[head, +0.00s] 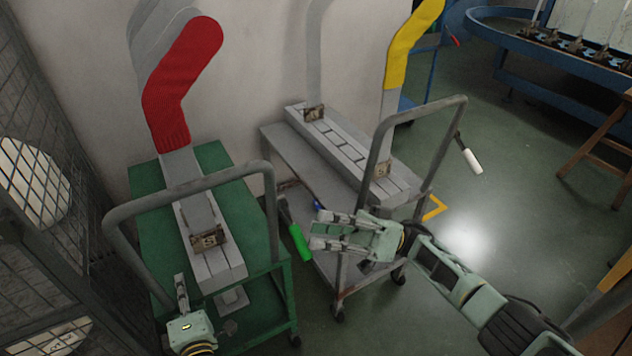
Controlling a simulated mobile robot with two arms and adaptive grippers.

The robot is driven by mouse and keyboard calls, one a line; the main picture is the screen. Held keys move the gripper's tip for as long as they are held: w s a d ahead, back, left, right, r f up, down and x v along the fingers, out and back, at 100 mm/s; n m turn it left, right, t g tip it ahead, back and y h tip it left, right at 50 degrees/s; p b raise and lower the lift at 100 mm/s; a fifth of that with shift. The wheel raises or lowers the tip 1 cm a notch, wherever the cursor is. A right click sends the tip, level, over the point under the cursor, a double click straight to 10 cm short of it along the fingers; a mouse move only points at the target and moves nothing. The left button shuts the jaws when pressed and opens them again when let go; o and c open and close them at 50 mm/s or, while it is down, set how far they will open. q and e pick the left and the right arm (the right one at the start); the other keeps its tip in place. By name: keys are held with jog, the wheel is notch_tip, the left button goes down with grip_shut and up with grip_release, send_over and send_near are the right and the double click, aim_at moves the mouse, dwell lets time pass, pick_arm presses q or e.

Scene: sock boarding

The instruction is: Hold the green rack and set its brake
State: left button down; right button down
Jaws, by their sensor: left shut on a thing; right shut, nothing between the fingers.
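The green rack (150,232) stands at the left, with a grey tubular push handle (195,185) arching over its near end. My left gripper (181,292) is at the lower left leg of that handle and is shut on it; the exact contact is partly hidden. The rack's brake lever has a green grip (300,243) on a dark rod, slanting down at the rack's right side. My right gripper (318,232) is shut and empty, its fingertips pointing left just beside the green grip. I cannot tell whether they touch it.
A sock form with a red sock (182,80) stands on the green rack. A grey rack (290,150) is close on the right, with a white-gripped lever (472,161) and a yellow sock (408,45). A wire cage (50,130) borders the left.

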pick_arm(q)
jog(key=shift+f, duration=0.1)
pick_arm(e)
notch_tip(320, 180, up, 10)
dwell(0.4)
pick_arm(q)
jog(key=c, duration=1.6)
grip_release()
